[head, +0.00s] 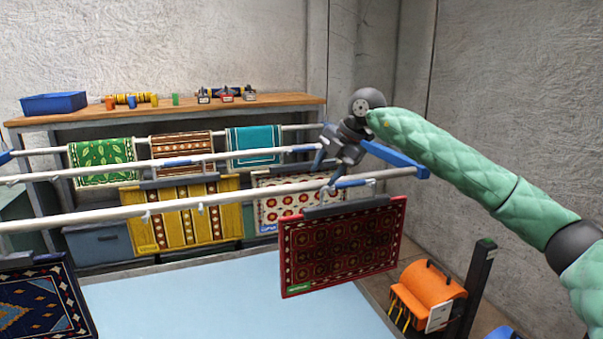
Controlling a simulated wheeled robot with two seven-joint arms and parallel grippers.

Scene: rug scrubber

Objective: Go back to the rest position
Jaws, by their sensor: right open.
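My right arm comes in from the right in a green quilted sleeve. Its gripper (331,158) is open at the right part of the rails, just above the front rail (250,198). A dark red patterned rug (342,248) hangs from that rail by a dark clamp bar (350,208), below the gripper. The gripper looks empty and appears apart from the clamp bar, though the exact gap is hard to judge. My left gripper is not in view.
More rugs hang behind, including a yellow one (188,220) and a green one (102,160). A navy rug (38,305) hangs at the lower left. An orange scrubber (428,292) stands at the lower right. A wooden shelf (280,100) holds a blue bin (53,103).

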